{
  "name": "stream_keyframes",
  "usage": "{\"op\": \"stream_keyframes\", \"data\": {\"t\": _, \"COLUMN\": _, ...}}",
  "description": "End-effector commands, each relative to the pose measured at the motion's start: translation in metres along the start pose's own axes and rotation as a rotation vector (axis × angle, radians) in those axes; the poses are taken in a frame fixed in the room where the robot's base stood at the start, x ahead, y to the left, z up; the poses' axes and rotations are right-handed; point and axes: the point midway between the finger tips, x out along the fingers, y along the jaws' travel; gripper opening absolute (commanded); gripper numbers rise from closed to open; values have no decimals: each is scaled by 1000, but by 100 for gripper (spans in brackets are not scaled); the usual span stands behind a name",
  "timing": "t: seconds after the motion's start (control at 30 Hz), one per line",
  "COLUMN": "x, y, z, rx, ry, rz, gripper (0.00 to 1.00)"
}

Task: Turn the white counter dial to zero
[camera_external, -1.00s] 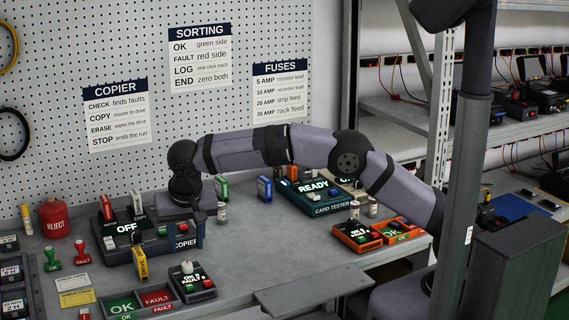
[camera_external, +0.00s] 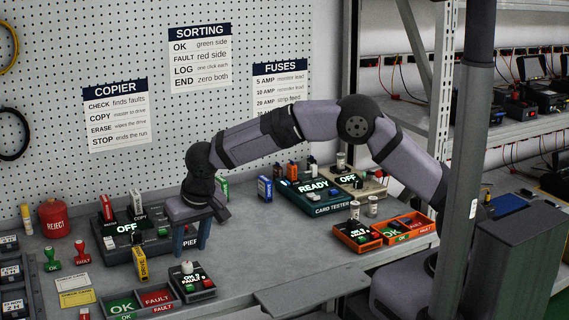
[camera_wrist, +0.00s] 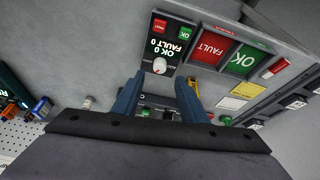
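The white counter dial (camera_external: 187,267) sits on top of a dark grey counter box (camera_external: 207,284) near the front edge of the bench. The dial also shows in the wrist view (camera_wrist: 159,66), ahead of the fingertips, below the lit display. There the upside-down display seems to read OK 0 and FAULT 0; in the external view its digits are too small to be sure. My gripper (camera_external: 191,252) is open and empty, with its blue fingers pointing down behind the counter box, near the copier. In the wrist view my fingers (camera_wrist: 159,84) are spread apart, not touching the dial.
Green and red OK/FAULT trays (camera_external: 140,303) adjoin the counter box. The card tester (camera_external: 330,208) and an orange tray unit (camera_external: 357,238) stand right. The bench between is clear.

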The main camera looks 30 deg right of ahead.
Motion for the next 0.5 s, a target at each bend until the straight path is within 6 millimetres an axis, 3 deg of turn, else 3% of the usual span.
{"op": "stream_keyframes", "data": {"t": 0.5, "x": 57, "y": 1, "z": 0, "rx": 1, "ry": -2, "rz": 1, "gripper": 39}}
